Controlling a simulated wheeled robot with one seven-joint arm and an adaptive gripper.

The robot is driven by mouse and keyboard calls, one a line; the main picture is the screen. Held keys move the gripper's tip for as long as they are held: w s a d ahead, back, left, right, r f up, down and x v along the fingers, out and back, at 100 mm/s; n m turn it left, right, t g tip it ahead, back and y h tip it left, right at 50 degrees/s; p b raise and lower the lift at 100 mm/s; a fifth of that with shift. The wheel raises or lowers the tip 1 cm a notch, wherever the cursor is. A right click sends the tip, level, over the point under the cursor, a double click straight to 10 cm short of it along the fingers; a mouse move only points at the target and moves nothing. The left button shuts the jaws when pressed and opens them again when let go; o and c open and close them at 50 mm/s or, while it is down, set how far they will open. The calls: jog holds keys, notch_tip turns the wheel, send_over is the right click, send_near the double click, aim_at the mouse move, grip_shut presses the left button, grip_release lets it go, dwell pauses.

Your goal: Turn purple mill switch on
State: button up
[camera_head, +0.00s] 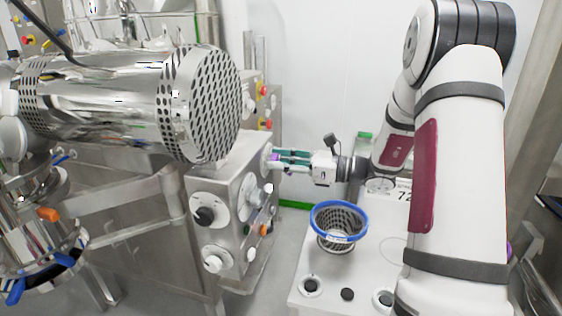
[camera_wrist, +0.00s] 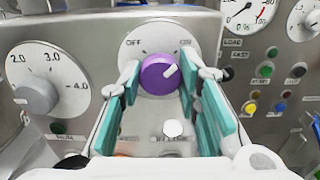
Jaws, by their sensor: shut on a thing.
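The purple mill switch (camera_wrist: 160,74) is a round knob on a white dial plate (camera_wrist: 135,45) on the steel panel. "OFF" is printed at the plate's upper left; the label at the upper right is too blurred to read surely. The knob's white pointer line points to the upper right. My gripper (camera_wrist: 160,80) has its teal-padded fingers on either side of the knob and is shut on it. In the head view, my gripper (camera_head: 276,159) reaches left to the side of the steel control box, and only a little purple shows between the fingertips.
A numbered dial with a grey knob (camera_wrist: 37,97) is left of the switch. Gauges (camera_wrist: 247,12) and small coloured buttons (camera_wrist: 252,107) are at the right. In the head view, a blue-rimmed mesh basket (camera_head: 339,221) stands on a white surface below my arm. A perforated steel drum (camera_head: 200,105) is left.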

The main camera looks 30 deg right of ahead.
jog(key=shift+f, duration=0.1)
jog(key=o, duration=1.1)
jog(key=shift+o, duration=0.2)
jog(key=v, duration=1.2)
